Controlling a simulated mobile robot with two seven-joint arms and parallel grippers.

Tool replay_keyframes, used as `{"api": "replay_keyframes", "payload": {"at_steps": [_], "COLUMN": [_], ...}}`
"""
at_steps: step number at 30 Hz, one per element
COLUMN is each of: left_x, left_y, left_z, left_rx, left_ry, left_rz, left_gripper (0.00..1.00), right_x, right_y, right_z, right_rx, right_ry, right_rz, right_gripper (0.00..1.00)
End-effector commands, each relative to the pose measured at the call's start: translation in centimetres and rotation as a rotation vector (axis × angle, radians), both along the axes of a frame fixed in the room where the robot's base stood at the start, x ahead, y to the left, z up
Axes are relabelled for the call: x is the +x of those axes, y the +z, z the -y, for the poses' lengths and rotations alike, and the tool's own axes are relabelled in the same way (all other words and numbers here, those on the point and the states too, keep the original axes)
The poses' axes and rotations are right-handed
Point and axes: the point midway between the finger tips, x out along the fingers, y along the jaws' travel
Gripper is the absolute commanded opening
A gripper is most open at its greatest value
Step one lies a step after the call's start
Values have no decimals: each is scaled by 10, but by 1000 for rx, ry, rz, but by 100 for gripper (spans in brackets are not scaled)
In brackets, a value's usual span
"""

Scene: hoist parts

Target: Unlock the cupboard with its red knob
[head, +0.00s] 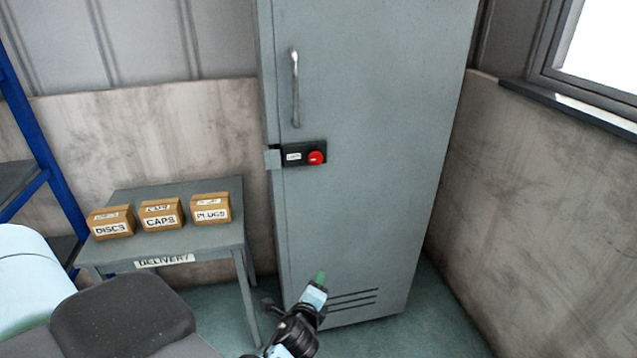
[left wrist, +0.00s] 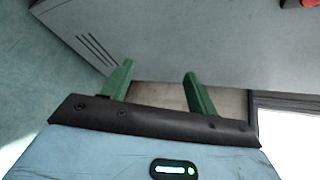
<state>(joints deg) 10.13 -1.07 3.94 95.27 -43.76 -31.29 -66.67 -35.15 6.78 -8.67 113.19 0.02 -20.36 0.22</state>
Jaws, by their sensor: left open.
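The grey cupboard (head: 365,220) stands shut in the corner, with a tall metal handle (head: 295,88) near the left edge of its door. Below the handle is a black lock plate (head: 293,156) with a small white label and the round red knob (head: 316,158) at its right end. My left gripper (head: 320,277) is low in front of the door, well below the knob and apart from it. In the left wrist view its two green fingers (left wrist: 158,85) are spread and empty. A bit of the red knob (left wrist: 296,3) shows at the top right there. My right gripper is not seen.
A grey table (head: 205,240) labelled DELIVERY stands left of the cupboard, carrying boxes marked DISCS (head: 111,222), CAPS (head: 160,215) and PLUGS (head: 210,208). A blue-framed shelf (head: 45,150) is at the far left. A wall closes in on the cupboard's right.

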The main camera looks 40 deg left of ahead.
Motion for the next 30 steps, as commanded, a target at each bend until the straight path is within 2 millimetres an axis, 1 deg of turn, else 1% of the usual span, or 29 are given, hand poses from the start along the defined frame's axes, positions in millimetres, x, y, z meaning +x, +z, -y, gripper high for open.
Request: {"api": "replay_keyframes", "payload": {"at_steps": [1, 3, 5, 6, 8, 9, 12, 15, 18, 21, 30], "left_x": [25, 52, 73, 86, 102, 111, 129, 139, 145, 146, 147], "left_y": [21, 50, 77, 95, 122, 139, 176, 204, 220, 226, 227], "left_z": [-9, -23, -34, -41, -49, -54, -64, -70, -73, -74, -74], "left_rx": [119, 300, 449, 543, 672, 748, 906, 1014, 1075, 1102, 1105], "left_ry": [1, 6, 19, 28, 47, 60, 90, 114, 127, 134, 134], "left_rz": [-11, -51, -94, -125, -179, -214, -301, -372, -417, -438, -439], "left_gripper": [58, 58, 58, 58, 58, 58, 58, 58, 58, 58, 58], "right_x": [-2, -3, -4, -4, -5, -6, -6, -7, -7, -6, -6], "right_y": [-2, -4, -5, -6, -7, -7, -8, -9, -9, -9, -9], "right_z": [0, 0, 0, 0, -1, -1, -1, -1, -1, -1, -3], "right_rx": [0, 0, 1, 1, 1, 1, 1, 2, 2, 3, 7], "right_ry": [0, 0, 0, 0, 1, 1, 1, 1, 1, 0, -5], "right_rz": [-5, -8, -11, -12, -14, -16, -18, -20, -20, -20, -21], "right_gripper": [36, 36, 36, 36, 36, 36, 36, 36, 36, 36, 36]}}
